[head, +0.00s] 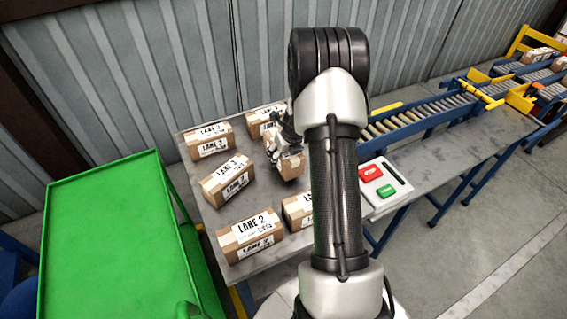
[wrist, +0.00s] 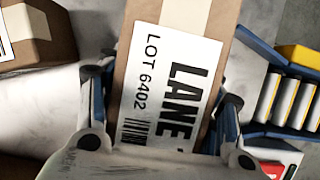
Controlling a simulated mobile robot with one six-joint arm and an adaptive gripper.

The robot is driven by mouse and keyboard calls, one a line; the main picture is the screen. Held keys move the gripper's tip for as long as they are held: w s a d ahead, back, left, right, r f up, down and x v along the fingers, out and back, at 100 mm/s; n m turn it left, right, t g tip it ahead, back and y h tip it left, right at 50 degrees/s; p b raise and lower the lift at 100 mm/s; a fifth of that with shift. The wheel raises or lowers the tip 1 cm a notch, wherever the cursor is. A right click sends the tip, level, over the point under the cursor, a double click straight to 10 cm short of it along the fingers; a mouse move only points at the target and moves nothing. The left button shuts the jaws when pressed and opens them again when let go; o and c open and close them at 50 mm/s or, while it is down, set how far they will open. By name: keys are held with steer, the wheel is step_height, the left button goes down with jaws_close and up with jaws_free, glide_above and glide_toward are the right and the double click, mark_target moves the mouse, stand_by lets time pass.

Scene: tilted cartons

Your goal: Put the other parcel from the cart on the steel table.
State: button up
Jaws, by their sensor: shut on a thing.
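My gripper (head: 284,150) is shut on a brown parcel (head: 291,168) over the steel table (head: 205,263). In the wrist view the fingers of my gripper (wrist: 160,110) sit on either side of this parcel (wrist: 185,25), whose white label reads LANE and LOT 6402; the lane number is hidden. I cannot tell whether it touches the table. The green cart (head: 105,235) stands at the left, and its visible top is bare.
Other parcels on the table are two marked LANE 3 (head: 209,141) (head: 227,180), one LANE 2 (head: 250,236), one at the back (head: 258,122) and one partly behind my arm (head: 297,210). A button box (head: 384,183) and roller conveyor (head: 420,115) stand to the right.

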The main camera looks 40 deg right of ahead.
steer(key=shift+f+b, duration=0.75)
steer(key=shift+f, duration=0.8)
steer(key=shift+f, duration=0.1)
steer(key=shift+f, duration=0.15)
steer(key=o, duration=1.3)
